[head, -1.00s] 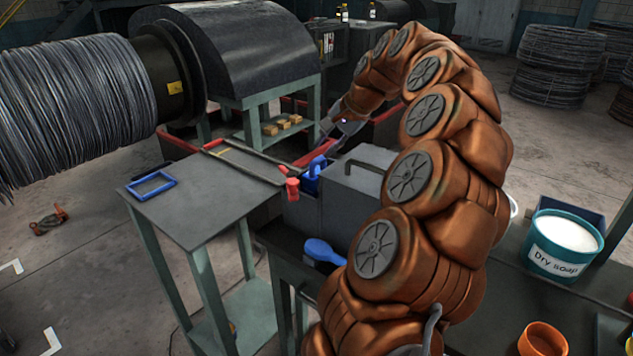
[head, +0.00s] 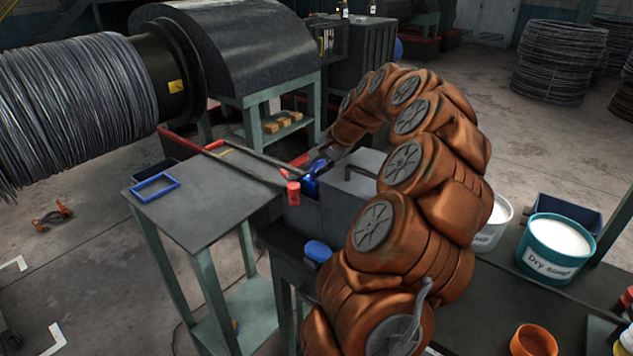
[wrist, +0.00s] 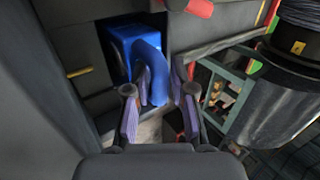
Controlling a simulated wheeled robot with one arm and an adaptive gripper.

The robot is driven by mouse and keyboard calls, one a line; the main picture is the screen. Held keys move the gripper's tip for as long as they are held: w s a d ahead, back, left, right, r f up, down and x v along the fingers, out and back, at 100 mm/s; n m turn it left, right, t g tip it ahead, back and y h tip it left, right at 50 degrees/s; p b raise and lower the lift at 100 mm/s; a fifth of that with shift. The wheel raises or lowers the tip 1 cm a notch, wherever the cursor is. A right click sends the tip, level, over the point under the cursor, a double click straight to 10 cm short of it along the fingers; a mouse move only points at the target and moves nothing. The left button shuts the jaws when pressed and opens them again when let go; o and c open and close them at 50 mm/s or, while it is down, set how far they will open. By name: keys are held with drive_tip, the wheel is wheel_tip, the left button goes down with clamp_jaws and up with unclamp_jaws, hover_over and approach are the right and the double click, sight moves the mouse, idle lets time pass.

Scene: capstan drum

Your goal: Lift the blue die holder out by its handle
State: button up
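The blue die holder (head: 309,186) sits in an opening of the grey box, beside the grey lid with a bar handle. In the wrist view the die holder (wrist: 128,38) shows its curved blue handle (wrist: 158,84) reaching towards my gripper (wrist: 161,74). My gripper is open.
A red knob (head: 293,194) stands close to the die holder, at the box's near left corner. A grey table (head: 205,205) with a blue frame (head: 155,187) is to the left. The wire-wound drum (head: 75,105) is beyond. A dry soap bucket (head: 555,248) stands at the right.

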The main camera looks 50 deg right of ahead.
clamp_jaws()
drive_tip(key=shift+d+r, duration=0.1)
drive_tip(key=shift+r, duration=0.05)
idle(0.4)
